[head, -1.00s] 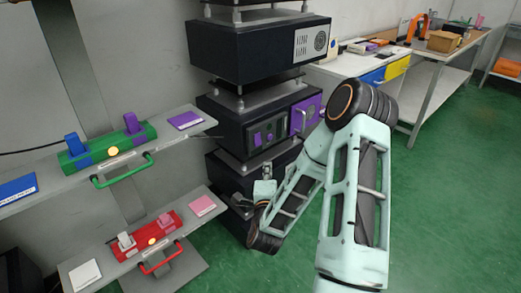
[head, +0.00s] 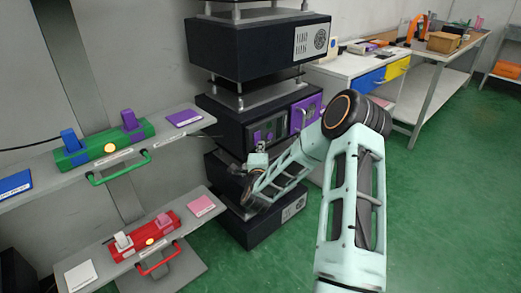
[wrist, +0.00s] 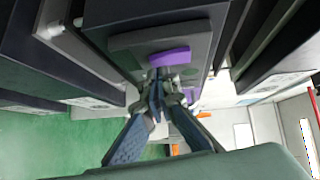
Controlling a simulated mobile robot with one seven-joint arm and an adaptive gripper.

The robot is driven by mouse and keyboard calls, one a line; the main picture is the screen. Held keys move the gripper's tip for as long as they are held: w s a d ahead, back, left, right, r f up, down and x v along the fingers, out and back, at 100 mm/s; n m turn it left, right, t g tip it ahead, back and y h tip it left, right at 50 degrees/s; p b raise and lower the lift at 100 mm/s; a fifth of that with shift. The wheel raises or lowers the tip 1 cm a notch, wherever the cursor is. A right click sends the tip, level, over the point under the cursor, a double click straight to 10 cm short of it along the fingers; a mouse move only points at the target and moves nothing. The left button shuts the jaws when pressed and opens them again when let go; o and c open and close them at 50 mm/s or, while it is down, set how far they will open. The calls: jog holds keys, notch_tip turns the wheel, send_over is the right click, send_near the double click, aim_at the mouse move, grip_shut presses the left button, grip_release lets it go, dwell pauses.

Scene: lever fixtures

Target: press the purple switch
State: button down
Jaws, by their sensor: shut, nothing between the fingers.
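A grey panel sits on the front of a black box (head: 228,130) in the stack; it shows dark green windows in the head view (head: 268,130). In the wrist view the grey panel (wrist: 125,42) carries a purple bar-shaped switch (wrist: 170,57). My gripper (wrist: 158,78) is shut and empty, its fingertips just below the purple switch in the picture; I cannot tell whether they touch it. In the head view my gripper (head: 257,157) is just below the panel, and the switch is hard to make out there.
A purple door (head: 307,112) stands beside the panel. More black boxes sit above (head: 260,45) and below (head: 275,225). At left, shelves hold a green fixture (head: 103,144) with blue and purple levers and a red fixture (head: 148,233). A workbench (head: 345,68) stands behind.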

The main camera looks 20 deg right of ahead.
jog(key=shift+w+a, duration=0.1)
jog(key=shift+w, duration=0.05)
jog(key=shift+w+a+f+b, duration=0.1)
jog(key=shift+w+f+b, duration=0.1)
jog(key=shift+b, duration=0.1)
dwell(0.3)
